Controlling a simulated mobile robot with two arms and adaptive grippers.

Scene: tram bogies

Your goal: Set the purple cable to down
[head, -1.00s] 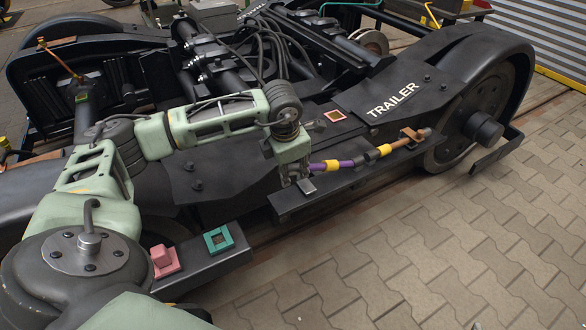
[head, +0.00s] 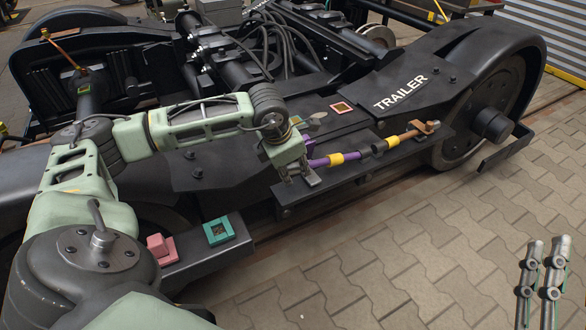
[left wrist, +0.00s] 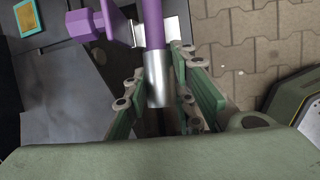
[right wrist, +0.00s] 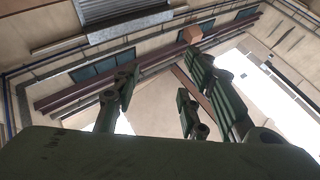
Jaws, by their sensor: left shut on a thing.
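My left gripper (head: 300,180) is low over the ledge's near end. In the left wrist view, a silver cylinder (left wrist: 158,82) at the end of a purple rod (left wrist: 153,25) sits between its fingers, with a purple hexagonal part (left wrist: 86,25) beside it. My right gripper (head: 541,255) is open and empty at lower right; its fingers stand apart in the right wrist view (right wrist: 155,90).
A pink block (head: 160,247) and a teal square frame (head: 218,231) are on a black beam at lower left. A red-framed square (head: 342,107) lies near the TRAILER lettering (head: 400,92). The paved floor (head: 440,230) at right is open.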

